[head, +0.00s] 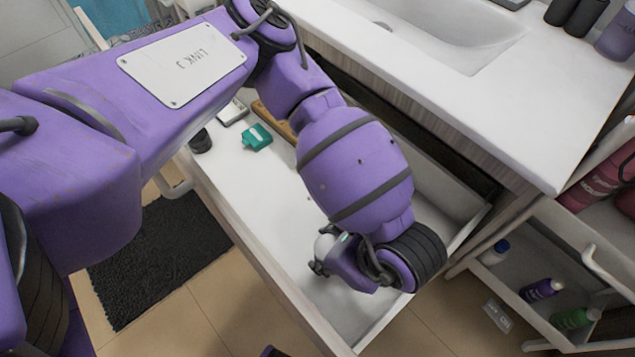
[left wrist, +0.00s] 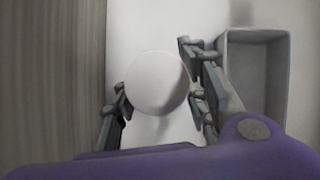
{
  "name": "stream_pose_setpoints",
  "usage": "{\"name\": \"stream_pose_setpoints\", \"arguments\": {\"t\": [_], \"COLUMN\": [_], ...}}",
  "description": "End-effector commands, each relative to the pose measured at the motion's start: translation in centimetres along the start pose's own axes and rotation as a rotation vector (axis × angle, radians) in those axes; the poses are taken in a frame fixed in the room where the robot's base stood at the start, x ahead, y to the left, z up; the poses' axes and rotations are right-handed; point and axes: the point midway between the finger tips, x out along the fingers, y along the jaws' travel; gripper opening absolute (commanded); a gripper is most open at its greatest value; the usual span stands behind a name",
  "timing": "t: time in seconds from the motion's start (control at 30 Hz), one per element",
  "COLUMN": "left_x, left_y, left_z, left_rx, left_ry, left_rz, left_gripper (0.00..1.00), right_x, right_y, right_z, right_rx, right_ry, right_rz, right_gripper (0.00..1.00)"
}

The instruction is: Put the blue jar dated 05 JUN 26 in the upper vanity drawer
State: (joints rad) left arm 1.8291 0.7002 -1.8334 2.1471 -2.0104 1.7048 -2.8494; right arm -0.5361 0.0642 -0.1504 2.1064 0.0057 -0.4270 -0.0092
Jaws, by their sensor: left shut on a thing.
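My left gripper (head: 322,262) is low over the right end of the open vanity drawer (head: 225,195). It is shut on a jar with a round white lid (head: 325,244). In the left wrist view the lid (left wrist: 157,82) sits between the fingers of the left gripper (left wrist: 158,100). The jar's blue body and its date are hidden from both views. I cannot tell whether the jar touches the drawer floor. My right gripper is not in view.
A teal box (head: 257,137), a dark jar (head: 201,141) and a wooden item (head: 272,121) lie at the drawer's left end. The sink counter (head: 480,95) overhangs behind. A cart (head: 530,270) with bottles stands at right. A grey open-topped box (left wrist: 254,75) shows in the wrist view.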

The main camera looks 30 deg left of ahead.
Motion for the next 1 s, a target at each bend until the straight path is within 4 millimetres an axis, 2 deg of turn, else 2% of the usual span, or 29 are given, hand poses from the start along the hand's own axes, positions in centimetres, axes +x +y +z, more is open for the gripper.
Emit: {"name": "stream_pose_setpoints", "arguments": {"t": [0.03, 0.2, 0.57, 0.6, 0.7, 1.0], "left_x": [0.9, 3.0, 3.5, 3.4, 3.4, 3.3], "left_y": [0.6, 0.7, 0.7, 0.7, 0.7, 0.6], "left_z": [-0.4, -1.6, -1.9, -1.9, -1.9, -1.8], "left_rx": [0.004, 0.005, 0.004, 0.004, 0.004, 0.003], "left_ry": [-0.002, -0.001, 0.0, 0.0, 0.0, 0.0], "left_rz": [0.015, 0.015, 0.014, 0.014, 0.013, 0.012], "left_gripper": [0.11, 0.11, 0.11, 0.44, 0.58, 0.59], "right_x": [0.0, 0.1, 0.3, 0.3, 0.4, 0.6], "right_y": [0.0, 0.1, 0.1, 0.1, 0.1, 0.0], "right_z": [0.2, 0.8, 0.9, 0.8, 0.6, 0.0], "right_rx": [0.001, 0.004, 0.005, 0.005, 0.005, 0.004], "right_ry": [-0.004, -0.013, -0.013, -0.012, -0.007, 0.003], "right_rz": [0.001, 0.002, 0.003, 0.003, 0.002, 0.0], "right_gripper": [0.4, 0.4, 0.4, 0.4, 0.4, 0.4]}}
